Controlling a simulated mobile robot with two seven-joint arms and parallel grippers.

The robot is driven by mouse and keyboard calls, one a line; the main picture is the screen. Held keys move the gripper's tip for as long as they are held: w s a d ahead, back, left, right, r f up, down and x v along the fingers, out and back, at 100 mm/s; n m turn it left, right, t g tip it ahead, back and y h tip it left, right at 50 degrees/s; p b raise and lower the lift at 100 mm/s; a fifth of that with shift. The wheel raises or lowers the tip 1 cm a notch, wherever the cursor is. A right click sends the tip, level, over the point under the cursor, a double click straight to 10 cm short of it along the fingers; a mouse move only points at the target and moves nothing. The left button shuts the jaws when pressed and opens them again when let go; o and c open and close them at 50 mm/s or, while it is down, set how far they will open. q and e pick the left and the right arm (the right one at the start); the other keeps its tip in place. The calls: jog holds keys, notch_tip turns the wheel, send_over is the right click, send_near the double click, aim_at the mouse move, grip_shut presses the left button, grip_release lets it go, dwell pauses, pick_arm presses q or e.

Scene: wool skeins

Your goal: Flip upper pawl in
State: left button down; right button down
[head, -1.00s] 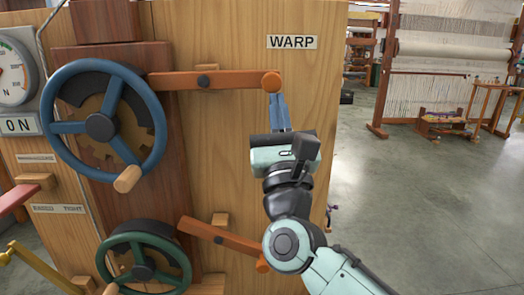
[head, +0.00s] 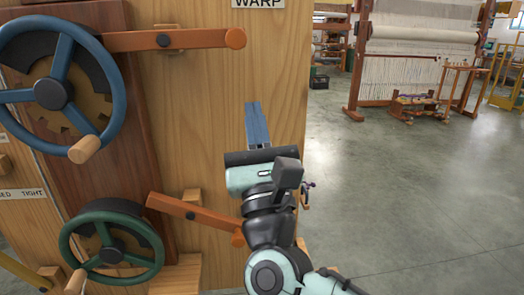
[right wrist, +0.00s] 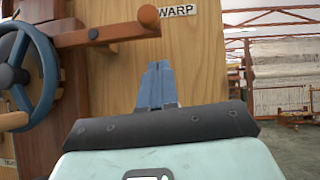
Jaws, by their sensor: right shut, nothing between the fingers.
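The upper pawl (head: 195,40) is an orange-brown bar on a dark pivot, roughly level, with a round knob (head: 235,38) at its right end. Its left end reaches the blue handwheel's rim; whether it touches the toothed wheel (head: 85,88) behind cannot be told. It also shows in the right wrist view (right wrist: 105,34). My right gripper (head: 254,104) is shut and empty, its blue fingers pointing up, below and slightly right of the knob, apart from it. It also shows in the right wrist view (right wrist: 156,64). My left gripper is not in view.
The blue handwheel (head: 112,90) has a wooden handle. Below are a green handwheel (head: 65,240) and a tilted lower pawl (head: 190,214), its knob close to my right wrist. A WARP label (head: 258,3) is above. Open floor (head: 400,200) and looms lie to the right.

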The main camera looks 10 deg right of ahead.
jog(key=v, duration=0.4)
jog(key=shift+s+d+f, duration=0.15)
jog(key=shift+s+f, duration=0.1)
jog(key=shift+s, duration=0.05)
